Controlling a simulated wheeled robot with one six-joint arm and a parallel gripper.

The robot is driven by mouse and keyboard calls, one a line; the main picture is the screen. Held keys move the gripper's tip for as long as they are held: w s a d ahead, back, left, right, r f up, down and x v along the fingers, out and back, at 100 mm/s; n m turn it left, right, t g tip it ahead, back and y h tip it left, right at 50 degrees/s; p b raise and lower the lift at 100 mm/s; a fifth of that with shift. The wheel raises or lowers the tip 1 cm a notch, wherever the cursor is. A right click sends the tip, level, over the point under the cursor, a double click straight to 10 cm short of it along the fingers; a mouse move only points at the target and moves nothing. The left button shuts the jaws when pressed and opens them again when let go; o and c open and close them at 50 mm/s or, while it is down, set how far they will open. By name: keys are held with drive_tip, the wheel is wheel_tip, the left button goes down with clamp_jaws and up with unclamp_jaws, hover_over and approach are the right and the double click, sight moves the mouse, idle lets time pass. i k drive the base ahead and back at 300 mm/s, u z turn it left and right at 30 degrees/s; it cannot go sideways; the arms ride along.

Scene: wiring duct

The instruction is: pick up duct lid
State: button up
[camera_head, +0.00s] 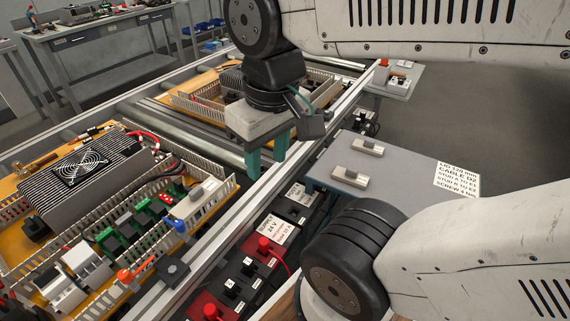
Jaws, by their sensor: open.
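Two short pale grey pieces with raised blocks on top, which look like duct lids, lie on a grey side table: the nearer lid (350,176) and the farther lid (368,147). A similar pale lid piece (196,200) sits on the slotted wiring duct (221,189) of the near panel. My gripper (267,161) points down with its two teal fingers apart and nothing seen between them. It hangs over the conveyor's edge rail, left of the side table and apart from the lids.
A power supply (268,238) with red and black terminals stands below the rail. The near panel (50,250) holds a fan unit and terminals. A second panel lies behind my gripper.

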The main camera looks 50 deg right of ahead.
sight(351, 176)
drive_tip(key=z, duration=1.25)
drive_tip(key=k, duration=0.3)
drive_tip(key=u, duration=0.35)
